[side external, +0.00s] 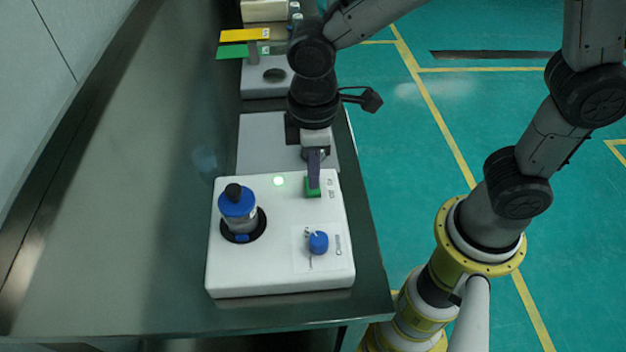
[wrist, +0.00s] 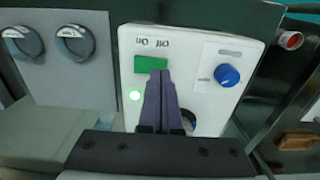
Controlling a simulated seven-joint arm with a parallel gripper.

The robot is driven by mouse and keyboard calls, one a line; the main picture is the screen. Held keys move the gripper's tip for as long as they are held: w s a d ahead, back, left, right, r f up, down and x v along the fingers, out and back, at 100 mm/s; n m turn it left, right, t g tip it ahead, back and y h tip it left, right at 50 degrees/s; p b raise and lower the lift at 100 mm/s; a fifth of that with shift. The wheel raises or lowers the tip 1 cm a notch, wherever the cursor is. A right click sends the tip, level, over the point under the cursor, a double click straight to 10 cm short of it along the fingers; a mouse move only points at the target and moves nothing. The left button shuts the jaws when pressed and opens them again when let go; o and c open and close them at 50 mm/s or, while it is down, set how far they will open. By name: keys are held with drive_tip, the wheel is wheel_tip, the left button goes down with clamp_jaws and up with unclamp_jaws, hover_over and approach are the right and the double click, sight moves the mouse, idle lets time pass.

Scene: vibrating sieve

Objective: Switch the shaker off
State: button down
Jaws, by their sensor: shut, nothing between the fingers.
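The shaker is a white box (side external: 280,262) on the dark bench; its white top also shows in the wrist view (wrist: 207,104). A green switch (side external: 312,191) sits at its back right, with small labels beside it. In the wrist view the green switch (wrist: 150,64) lies just beyond my fingertips, under "On" and "Off" lettering. A green light (side external: 279,182) is lit left of the switch. My gripper (side external: 314,184) is shut and empty, pointing down at the switch; whether it touches the switch I cannot tell. It also shows in the wrist view (wrist: 159,76).
A blue-capped bottle (side external: 238,208) stands in a dark round holder on the shaker's left. A blue knob (side external: 318,242) is at the front right. A grey plate (side external: 262,142) lies behind the shaker, with yellow and green flat pieces (side external: 245,36) farther back. The bench's left side is clear.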

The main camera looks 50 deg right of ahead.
drive_tip(key=shift+f, duration=0.95)
idle(0.9)
drive_tip(key=shift+r, duration=3.55)
